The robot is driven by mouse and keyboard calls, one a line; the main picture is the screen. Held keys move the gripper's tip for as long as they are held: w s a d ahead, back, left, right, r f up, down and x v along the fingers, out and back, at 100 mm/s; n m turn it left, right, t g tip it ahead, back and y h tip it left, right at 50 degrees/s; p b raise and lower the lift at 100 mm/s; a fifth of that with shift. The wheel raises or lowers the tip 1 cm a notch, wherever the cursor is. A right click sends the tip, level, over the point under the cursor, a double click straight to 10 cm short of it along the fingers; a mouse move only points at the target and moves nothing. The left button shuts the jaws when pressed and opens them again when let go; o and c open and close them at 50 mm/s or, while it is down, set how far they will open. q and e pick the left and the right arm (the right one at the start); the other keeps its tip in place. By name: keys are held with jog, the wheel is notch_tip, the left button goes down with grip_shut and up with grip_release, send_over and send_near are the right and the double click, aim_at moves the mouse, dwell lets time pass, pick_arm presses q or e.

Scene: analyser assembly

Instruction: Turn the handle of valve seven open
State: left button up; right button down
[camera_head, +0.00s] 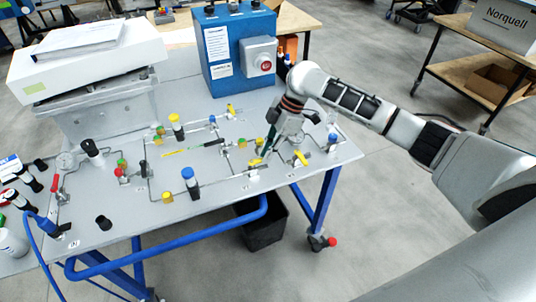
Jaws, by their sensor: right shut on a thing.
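The panel table (110,232) carries a network of thin grey pipes with several small valves. My right gripper (266,152) reaches down from the upper right to the panel's right part. It is shut on a yellow valve handle (256,162), which partly shows below the fingertips. Another yellow handle (301,158) stands just to the right, apart from the gripper. The number tags are too small to read, so I cannot tell which valve is seven. My left gripper is not in view.
A blue box (222,48) with a red button stands at the back. A grey instrument with a white top (85,60) stands at the back left. Upright fittings with blue (188,174) and yellow (175,120) caps rise from the panel. A black bin (262,228) is below.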

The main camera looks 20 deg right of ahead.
jog(key=shift+w+n, duration=0.25)
jog(key=shift+n, duration=0.25)
jog(key=c, duration=2.1)
grip_release()
jog(key=shift+d+r, duration=0.1)
jog(key=shift+r, duration=0.05)
jog(key=v, duration=1.1)
jog(key=shift+w+d+r, duration=0.1)
jog(key=shift+w+r, duration=0.15)
jog(key=shift+r, duration=0.1)
